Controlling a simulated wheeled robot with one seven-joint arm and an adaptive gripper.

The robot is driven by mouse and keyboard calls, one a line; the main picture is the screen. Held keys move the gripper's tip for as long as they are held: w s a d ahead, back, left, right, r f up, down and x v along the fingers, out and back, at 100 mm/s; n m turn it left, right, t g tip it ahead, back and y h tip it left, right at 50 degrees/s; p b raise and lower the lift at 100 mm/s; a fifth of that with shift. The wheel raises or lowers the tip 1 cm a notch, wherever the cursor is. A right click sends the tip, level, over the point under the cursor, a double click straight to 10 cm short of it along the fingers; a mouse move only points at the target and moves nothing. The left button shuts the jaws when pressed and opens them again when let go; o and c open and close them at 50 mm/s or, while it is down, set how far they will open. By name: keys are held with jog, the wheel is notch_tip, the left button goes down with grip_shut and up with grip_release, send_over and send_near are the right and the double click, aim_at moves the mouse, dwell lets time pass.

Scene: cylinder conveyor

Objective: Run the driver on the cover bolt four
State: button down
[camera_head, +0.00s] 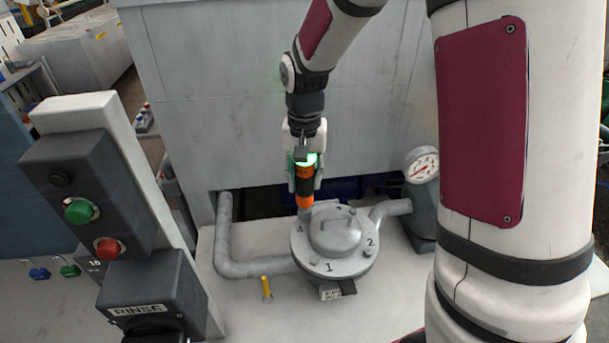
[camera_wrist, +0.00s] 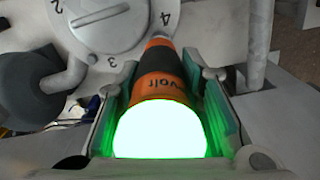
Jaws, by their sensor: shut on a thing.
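My gripper (camera_head: 305,172) is shut on an orange and black driver (camera_head: 306,190), which points down at the round grey cover (camera_head: 336,262). The driver's lower end is at the cover's rim beside the number 4; whether it touches the bolt there is hidden. In the wrist view the driver (camera_wrist: 158,85) lies between the two finger pads, its rear end glowing bright white-green. The cover (camera_wrist: 95,28) shows ahead of it with numbers 2, 3 and 4. Bolts show near numbers 1 and 2 on the rim.
Grey pipes (camera_head: 224,245) run to the cover on both sides. A pressure gauge (camera_head: 422,165) stands at the right. A yellow-handled peg (camera_head: 266,287) stands at the front left. A button box (camera_head: 85,220) and a RINSE switch box (camera_head: 150,290) stand at the left.

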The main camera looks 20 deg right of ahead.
jog(key=shift+s+f, duration=0.1)
jog(key=shift+f, duration=0.55)
dwell(1.4)
jog(key=shift+r, duration=0.2)
jog(key=shift+r+p, duration=0.7)
jog(key=shift+r, duration=1.1)
